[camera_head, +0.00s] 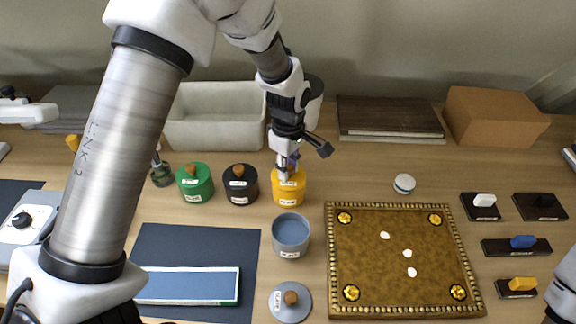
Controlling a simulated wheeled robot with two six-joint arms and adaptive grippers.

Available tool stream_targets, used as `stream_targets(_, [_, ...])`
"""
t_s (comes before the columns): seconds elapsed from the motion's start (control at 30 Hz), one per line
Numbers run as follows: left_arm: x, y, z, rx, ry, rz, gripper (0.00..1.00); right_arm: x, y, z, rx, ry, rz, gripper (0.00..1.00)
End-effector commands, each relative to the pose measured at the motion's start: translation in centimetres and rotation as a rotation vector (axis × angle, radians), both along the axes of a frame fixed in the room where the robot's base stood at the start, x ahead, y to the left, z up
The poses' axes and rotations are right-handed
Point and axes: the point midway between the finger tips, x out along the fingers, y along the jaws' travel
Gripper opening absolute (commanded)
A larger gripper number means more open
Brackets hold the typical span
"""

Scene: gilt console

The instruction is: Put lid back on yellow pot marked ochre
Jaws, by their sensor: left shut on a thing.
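The yellow pot (288,196) stands on the table in a row with a green pot and a black pot, a white label on its front. Its yellow lid (290,178), also labelled, is at the pot's mouth. I cannot tell whether it is fully seated or slightly above. My left gripper (288,166) points down over the pot and is shut on the lid at its knob, which the fingers hide. My right gripper is not in view.
The green (195,188) and black (240,190) lidded pots stand left of the yellow one. An open grey pot (291,246) is in front, its lid (290,310) nearer. An ornate brown panel (380,275) lies right, a white bin (214,130) behind.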

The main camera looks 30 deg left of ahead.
Motion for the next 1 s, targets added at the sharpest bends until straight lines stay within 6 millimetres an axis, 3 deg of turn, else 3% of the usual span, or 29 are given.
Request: stream_targets(1.0, [0.01,0.00,-0.29,0.000,0.000,0.000,0.00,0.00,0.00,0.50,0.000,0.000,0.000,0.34])
